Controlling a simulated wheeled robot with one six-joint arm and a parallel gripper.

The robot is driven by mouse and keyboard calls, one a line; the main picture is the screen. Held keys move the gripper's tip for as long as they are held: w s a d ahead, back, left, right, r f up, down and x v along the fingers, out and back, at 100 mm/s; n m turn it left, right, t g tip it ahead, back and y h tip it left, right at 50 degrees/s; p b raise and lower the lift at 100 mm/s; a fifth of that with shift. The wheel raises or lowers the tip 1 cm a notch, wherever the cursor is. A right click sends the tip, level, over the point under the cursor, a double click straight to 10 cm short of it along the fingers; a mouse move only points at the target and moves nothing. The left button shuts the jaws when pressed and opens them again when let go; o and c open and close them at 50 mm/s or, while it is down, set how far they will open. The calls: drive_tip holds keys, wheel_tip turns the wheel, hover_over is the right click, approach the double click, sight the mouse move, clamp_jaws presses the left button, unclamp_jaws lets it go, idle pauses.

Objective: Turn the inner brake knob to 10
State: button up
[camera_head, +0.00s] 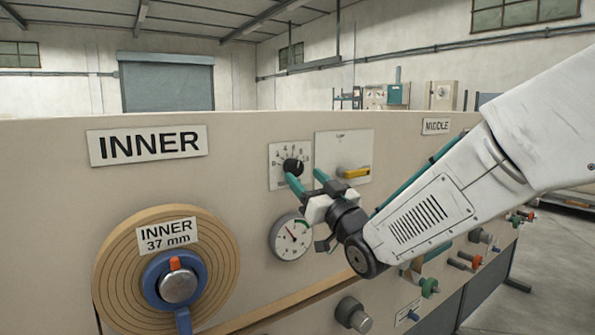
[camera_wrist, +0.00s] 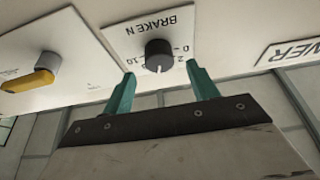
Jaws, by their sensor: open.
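The inner brake knob (camera_head: 293,165) is small, round and black, on a white dial plate with a number scale, right of the INNER sign. In the wrist view the knob (camera_wrist: 158,54) appears upside down under the word BRAKE. Its white pointer line faces the middle of the scale, between 0 on the right and 10 on the left; the exact number is unclear. My gripper (camera_head: 306,180) is open and empty in front of the dial plate. In the wrist view my green fingertips (camera_wrist: 162,72) are spread to either side of the knob, apart from it.
A yellow switch handle (camera_head: 354,172) is on the plate right of the knob. A pressure gauge (camera_head: 291,237) is below it. The INNER roll (camera_head: 113,265) with its blue hub stands out at lower left. The panel between the INNER sign (camera_head: 147,145) and the dial is bare.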

sight(297, 169)
drive_tip(key=shift+x, duration=2.1)
drive_tip(key=c, duration=1)
drive_tip(key=shift+m, duration=0.4)
drive_tip(key=m+h, duration=0.2)
drive_tip(key=m, duration=0.2)
drive_tip(key=m+t+h, duration=0.1)
drive_tip(key=m+h, duration=0.1)
drive_tip(key=m, duration=0.1)
drive_tip(key=shift+s+a+m, duration=0.1)
drive_tip(key=shift+a+m, duration=0.05)
drive_tip(key=shift+m, duration=0.25)
drive_tip(key=m+h, duration=0.1)
drive_tip(key=m, duration=0.2)
drive_tip(key=m+h, duration=0.2)
drive_tip(key=m, duration=0.2)
drive_tip(key=shift+m+h, duration=0.4)
drive_tip(key=shift+m, duration=0.1)
